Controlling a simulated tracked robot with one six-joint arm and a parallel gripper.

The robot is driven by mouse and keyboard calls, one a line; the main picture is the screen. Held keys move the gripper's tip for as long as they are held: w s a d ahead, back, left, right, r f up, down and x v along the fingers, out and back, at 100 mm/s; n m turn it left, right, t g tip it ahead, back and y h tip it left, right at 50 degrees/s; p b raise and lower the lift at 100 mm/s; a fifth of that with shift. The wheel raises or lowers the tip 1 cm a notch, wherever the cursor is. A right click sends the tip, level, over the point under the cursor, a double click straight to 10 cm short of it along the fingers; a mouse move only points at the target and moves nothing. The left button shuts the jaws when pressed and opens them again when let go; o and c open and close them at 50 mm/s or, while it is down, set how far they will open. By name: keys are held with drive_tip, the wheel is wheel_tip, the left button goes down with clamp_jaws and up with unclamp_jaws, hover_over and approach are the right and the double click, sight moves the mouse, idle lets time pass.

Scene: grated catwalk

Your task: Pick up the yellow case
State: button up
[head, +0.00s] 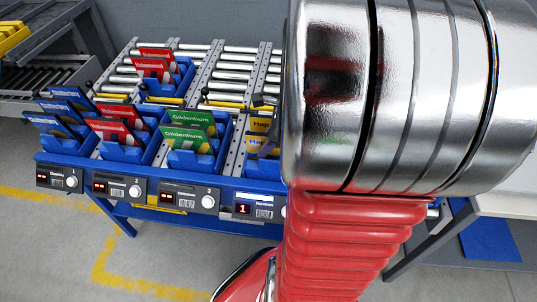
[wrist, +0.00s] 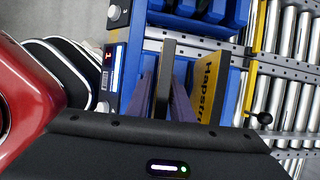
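Yellow cases lettered "Hap..." (head: 259,125) stand in the rightmost visible blue bin in the head view, partly hidden by my arm. In the wrist view one yellow case (wrist: 207,88) leans to the right of my gripper, its black lettering showing. My gripper (wrist: 164,75) points into the blue bin with its two fingers apart. A thin dark case (wrist: 167,48), seen edge-on, stands between the fingers; its face colour does not show. I cannot tell whether the fingers touch it. The head view does not show my gripper.
Other blue bins hold green cases (head: 190,120), red cases (head: 115,128) and blue cases (head: 62,112). The bins sit on a roller rack (head: 225,60) with numbered displays (head: 187,197) along its front. A black-knobbed lever (wrist: 264,117) stands right of the bin. A table (head: 505,206) is at the right.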

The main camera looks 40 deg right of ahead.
drive_tip(key=shift+c, duration=0.7)
clamp_jaws()
